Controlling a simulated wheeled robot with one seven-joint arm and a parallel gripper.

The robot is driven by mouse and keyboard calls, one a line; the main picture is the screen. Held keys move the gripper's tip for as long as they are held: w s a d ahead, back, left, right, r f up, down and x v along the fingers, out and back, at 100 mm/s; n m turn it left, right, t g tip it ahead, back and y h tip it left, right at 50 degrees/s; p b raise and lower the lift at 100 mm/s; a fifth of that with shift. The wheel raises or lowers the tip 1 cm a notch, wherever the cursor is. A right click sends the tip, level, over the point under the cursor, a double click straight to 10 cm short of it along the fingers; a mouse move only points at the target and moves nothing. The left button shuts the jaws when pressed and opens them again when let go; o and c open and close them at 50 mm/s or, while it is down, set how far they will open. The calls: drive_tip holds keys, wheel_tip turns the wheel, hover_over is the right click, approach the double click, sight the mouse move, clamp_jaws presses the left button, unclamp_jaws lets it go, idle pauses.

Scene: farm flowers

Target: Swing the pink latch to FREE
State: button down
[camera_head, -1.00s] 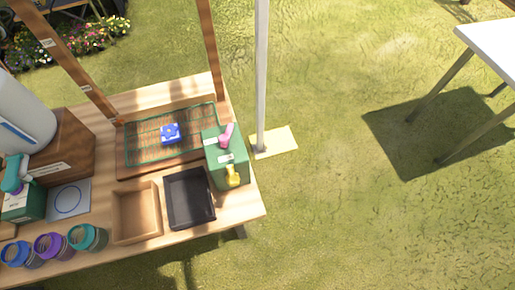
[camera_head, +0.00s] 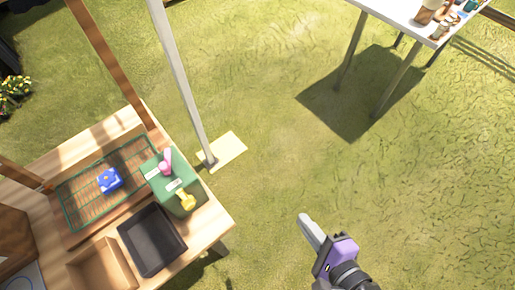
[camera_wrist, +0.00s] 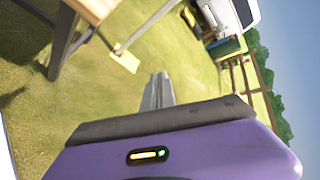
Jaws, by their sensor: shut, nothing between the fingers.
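The pink latch (camera_head: 166,162) sits on top of a green box (camera_head: 156,172) at the right end of the wooden table in the head view. A pale label lies beside the latch; its writing is too small to read. A yellow part (camera_head: 187,201) is on the same box, nearer the front. My gripper (camera_head: 306,222) is out over the grass, right of the table and well apart from the latch. Its fingers are shut and empty. In the wrist view the shut fingers (camera_wrist: 158,92) point over grass, and the latch does not show.
A wire rack with a blue block (camera_head: 109,181), a black tray (camera_head: 152,240) and a wooden tray (camera_head: 103,268) are left of the green box. A pale post (camera_head: 180,80) rises behind the box. A white table (camera_head: 410,18) stands at the far right. Open grass lies between.

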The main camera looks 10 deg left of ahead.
sight(167, 167)
drive_tip(key=w+a+r+m+g+y, duration=0.3)
drive_tip(key=a+r+g+y, duration=0.5)
drive_tip(key=a+r, duration=0.4)
drive_tip(key=a, duration=0.3)
drive_tip(key=shift+a+r+m+b, duration=0.3)
drive_tip(key=shift+a, duration=0.1)
drive_tip(key=shift+a, duration=0.1)
drive_tip(key=p+x, duration=0.1)
drive_tip(key=x, duration=1.2)
drive_tip(key=shift+a, duration=0.45)
